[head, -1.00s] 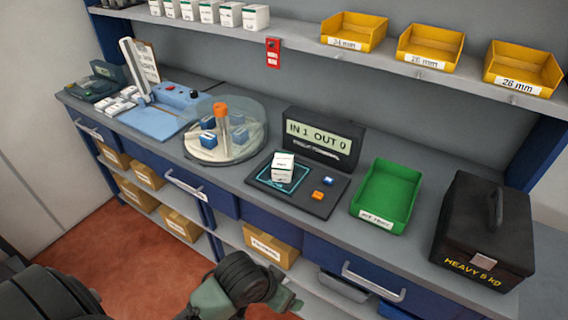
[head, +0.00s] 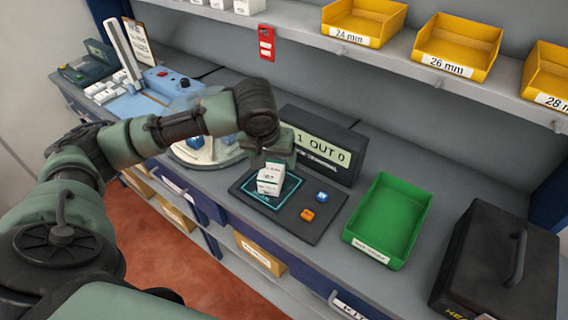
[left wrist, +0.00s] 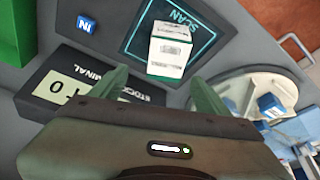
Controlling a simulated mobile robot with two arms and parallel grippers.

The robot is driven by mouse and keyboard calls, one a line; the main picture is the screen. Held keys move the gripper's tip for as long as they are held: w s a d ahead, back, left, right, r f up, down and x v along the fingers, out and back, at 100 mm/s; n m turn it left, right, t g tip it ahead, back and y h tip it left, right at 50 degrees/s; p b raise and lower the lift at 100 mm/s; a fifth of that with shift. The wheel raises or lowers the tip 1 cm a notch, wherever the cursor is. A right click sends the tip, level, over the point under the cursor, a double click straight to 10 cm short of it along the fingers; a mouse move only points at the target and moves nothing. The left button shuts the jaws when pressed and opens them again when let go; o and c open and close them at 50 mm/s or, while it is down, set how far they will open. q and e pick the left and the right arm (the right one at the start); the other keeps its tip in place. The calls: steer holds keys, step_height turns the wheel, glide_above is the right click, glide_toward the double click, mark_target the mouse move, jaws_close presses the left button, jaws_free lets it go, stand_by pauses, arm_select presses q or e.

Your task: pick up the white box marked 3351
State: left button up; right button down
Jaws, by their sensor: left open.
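A small white box (head: 270,178) with a green band stands on the scan square of the black terminal pad (head: 318,224); its number is too small to read. My left gripper (head: 278,152) is just behind and above the box in the head view. In the left wrist view the box (left wrist: 169,50) lies ahead of the two green fingers, and the gripper (left wrist: 160,88) is open with nothing between its fingers. The fingers look apart from the box. My right gripper is not in view.
The terminal display (head: 315,145) reading "OUT 0" stands close behind the gripper. A green tray (head: 388,222) and a black heavy case (head: 490,250) stand to the right. A round turntable (head: 205,155) is partly hidden behind my left arm. Yellow bins (head: 458,44) line the shelf.

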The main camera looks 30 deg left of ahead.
mark_target(271, 170)
arm_select(q)
steer(key=shift+s+a+f, duration=0.1)
steer(key=shift+a+f, duration=0.05)
steer(key=shift+s+a+f+p, duration=0.1)
steer(key=shift+s+f+p, duration=0.15)
steer(key=shift+f, duration=0.3)
steer(key=shift+s+a+f+p, duration=0.15)
steer(key=shift+f+p, duration=0.1)
steer(key=shift+f, duration=0.25)
steer(key=x, duration=0.3)
steer(key=shift+d+p, duration=0.1)
steer(key=shift+p, duration=0.3)
steer(key=shift+x, duration=0.75)
steer(key=shift+w, duration=0.1)
jaws_close()
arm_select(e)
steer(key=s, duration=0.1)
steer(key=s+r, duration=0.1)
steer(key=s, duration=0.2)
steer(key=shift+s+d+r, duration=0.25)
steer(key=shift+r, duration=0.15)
